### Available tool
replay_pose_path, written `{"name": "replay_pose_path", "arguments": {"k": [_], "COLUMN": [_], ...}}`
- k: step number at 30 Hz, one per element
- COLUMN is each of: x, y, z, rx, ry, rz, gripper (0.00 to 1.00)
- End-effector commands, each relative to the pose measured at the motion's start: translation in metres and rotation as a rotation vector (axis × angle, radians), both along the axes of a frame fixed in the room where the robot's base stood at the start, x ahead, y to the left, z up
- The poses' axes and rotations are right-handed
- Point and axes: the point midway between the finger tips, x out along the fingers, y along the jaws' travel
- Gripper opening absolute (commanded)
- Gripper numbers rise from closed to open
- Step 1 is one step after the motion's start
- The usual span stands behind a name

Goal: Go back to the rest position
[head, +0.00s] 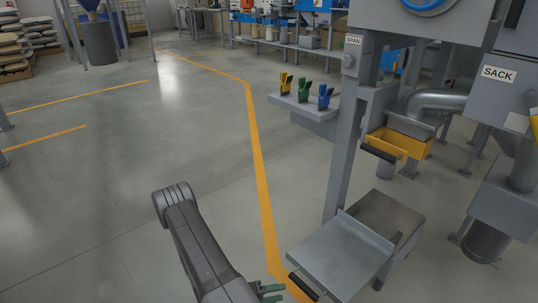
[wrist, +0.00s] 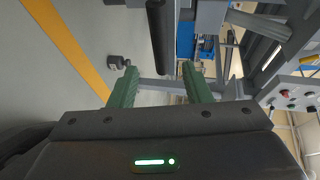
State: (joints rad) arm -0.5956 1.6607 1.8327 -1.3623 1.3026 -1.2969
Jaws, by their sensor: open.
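My gripper (head: 271,292) shows at the bottom edge of the head view, with its green fingers pointing right. In the wrist view, my gripper (wrist: 160,72) is open, its two green fingers well apart, with nothing held between them. A dark bar (wrist: 160,38) lies in line with the gap between the fingertips; I cannot tell how far away it is. In the head view, a grey tray (head: 340,256) with a black handle (head: 303,288) is just right of my gripper, apart from it.
A grey post (head: 346,150) and a yellow bin (head: 400,143) stand right. A shelf (head: 317,113) holds yellow, green and blue items. A panel with buttons (wrist: 292,98) shows in the wrist view. The floor left of the yellow line (head: 259,160) is mostly clear.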

Motion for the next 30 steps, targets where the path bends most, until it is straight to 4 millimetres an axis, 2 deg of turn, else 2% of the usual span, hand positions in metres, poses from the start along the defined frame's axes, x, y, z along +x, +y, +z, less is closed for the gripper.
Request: {"name": "replay_pose_path", "arguments": {"k": [21, 30], "x": [0.022, 0.030], "y": [-0.074, -0.095], "z": [-0.015, -0.019], "rx": [0.001, 0.001], "ry": [0.000, 0.001], "rz": [-0.005, -0.003], "gripper": [0.44, 0.44]}}
